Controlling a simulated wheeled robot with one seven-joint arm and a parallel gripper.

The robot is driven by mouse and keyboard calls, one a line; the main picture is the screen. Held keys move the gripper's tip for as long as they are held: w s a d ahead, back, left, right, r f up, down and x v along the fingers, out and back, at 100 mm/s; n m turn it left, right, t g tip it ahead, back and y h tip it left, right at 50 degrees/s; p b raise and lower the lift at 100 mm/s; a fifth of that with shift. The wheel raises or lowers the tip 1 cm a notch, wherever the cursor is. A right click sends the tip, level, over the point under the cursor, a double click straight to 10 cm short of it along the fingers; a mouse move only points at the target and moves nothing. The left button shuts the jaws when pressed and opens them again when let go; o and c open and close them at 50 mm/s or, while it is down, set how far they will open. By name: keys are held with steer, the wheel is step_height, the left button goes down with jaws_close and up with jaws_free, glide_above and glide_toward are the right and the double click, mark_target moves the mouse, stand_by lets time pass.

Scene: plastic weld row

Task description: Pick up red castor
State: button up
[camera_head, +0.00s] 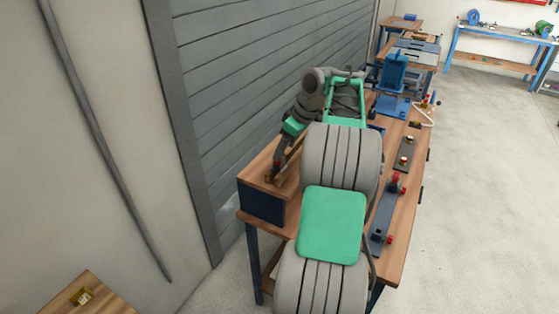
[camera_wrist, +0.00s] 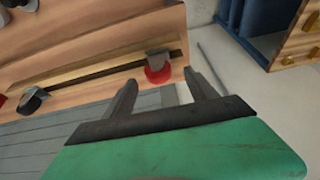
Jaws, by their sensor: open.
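The red castor (camera_wrist: 158,75), a red round part with a grey piece on it, sits near the end of a wooden surface in the wrist view. My gripper (camera_wrist: 161,81) is open, its two dark fingers pointing at the castor. The castor appears in the gap between the fingertips or just beyond them; contact cannot be told. In the head view my gripper (camera_head: 276,172) points down at the wood-topped dark box (camera_head: 262,206) on the bench's near left. The castor is not clear there.
Another dark part with a grey top (camera_wrist: 32,101) lies farther left in the wrist view. On the bench, a grey bar (camera_head: 382,222) carries red parts, and a blue machine (camera_head: 394,75) stands farther back. A slatted wall (camera_head: 240,90) runs close along the left. Open floor (camera_head: 480,200) lies right.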

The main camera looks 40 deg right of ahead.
mark_target(279, 165)
steer(key=x, duration=0.6)
steer(key=shift+w+d, duration=0.1)
steer(key=shift+w, duration=0.05)
steer(key=shift+c, duration=0.6)
jaws_close()
